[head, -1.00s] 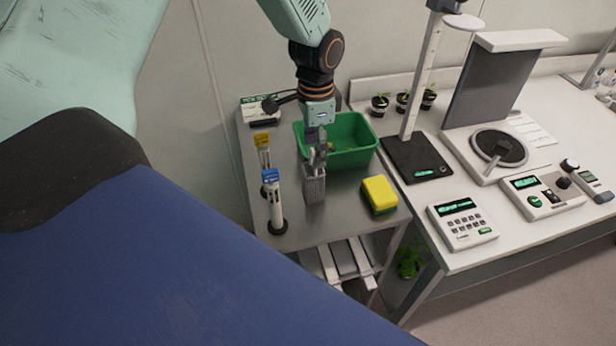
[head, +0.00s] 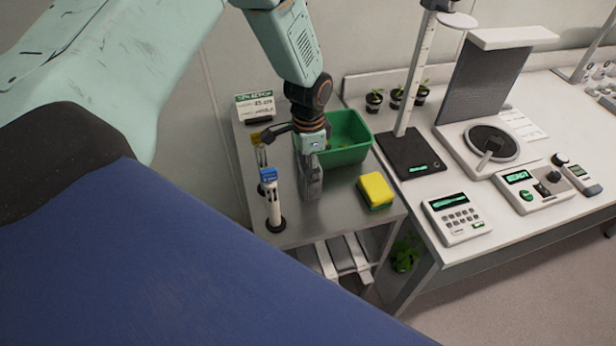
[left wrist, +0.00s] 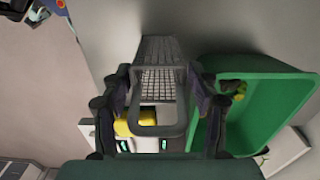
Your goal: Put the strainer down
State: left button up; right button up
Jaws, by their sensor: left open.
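The strainer (head: 312,184) is a grey mesh basket that appears to stand upright on the steel table (head: 330,222), between the blue-topped stand and the yellow sponge. In the left wrist view the strainer's mesh (left wrist: 162,52) and its dark loop handle show between my fingers. My left gripper (head: 312,158) is right over the strainer and hides its upper part. In the left wrist view its fingers (left wrist: 158,112) are spread on both sides of the handle; I cannot tell whether they touch it. My right gripper is not in view.
A green bin (head: 349,140) stands close behind the strainer. A blue-topped stand (head: 271,200) and a yellow-topped one (head: 261,150) are at the left. The yellow sponge (head: 376,190) lies at the right. A white bench (head: 440,255) with instruments adjoins on the right.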

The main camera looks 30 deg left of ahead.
pick_arm(q)
jog(key=shift+w+d, duration=0.2)
jog(key=shift+d, duration=0.15)
jog(key=c, duration=0.3)
jog(key=shift+s+a, duration=0.2)
jog(key=shift+a, duration=0.1)
jog(key=c, duration=0.6)
jog(key=shift+c, duration=0.6)
jog(key=shift+w+d+r, duration=0.15)
jog(key=shift+r, duration=0.05)
jog(key=shift+w+r, duration=0.1)
jog(key=shift+r, duration=0.25)
jog(key=r+b, duration=0.1)
jog(key=r, duration=0.7)
jog(key=shift+s+r, duration=0.1)
jog(key=shift+s, duration=0.1)
jog(key=shift+w+r, duration=0.1)
jog(key=shift+r, duration=0.15)
jog(key=w+a+b, duration=0.2)
jog(key=a+b, duration=0.7)
jog(key=a, duration=0.3)
jog(key=f, duration=0.6)
jog(key=a+f, duration=0.1)
jog(key=f, duration=0.2)
jog(key=shift+s+f, duration=0.25)
jog(key=shift+s, duration=0.05)
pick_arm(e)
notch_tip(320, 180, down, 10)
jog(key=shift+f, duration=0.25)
